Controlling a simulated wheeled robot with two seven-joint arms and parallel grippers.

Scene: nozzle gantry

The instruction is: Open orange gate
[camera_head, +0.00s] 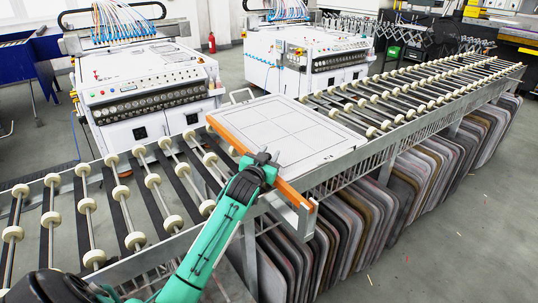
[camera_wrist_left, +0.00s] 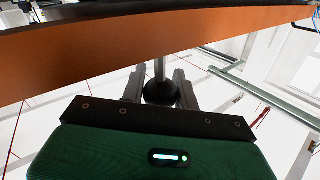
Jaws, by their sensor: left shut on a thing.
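The orange gate (camera_head: 291,192) is a long thin bar along the near-left edge of a white panel (camera_head: 300,135) on the roller conveyor. In the left wrist view the gate (camera_wrist_left: 90,48) spans the picture's top. A dark round knob (camera_wrist_left: 160,90) on a metal stem shows just in front of it. My left gripper (camera_head: 263,160) is at the middle of the gate, reaching in from the near side. In the wrist view its fingers (camera_wrist_left: 160,85) sit on both sides of the knob, shut on it. The gripper partly hides the gate's middle in the head view. My right gripper is not in view.
Conveyor rollers (camera_head: 150,180) lie left of the gate, and more rollers (camera_head: 420,90) run to the far right. Rounded boards (camera_head: 350,215) stand in a row underneath. Two white machines (camera_head: 140,90) stand behind. Open floor (camera_head: 460,240) is at the right.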

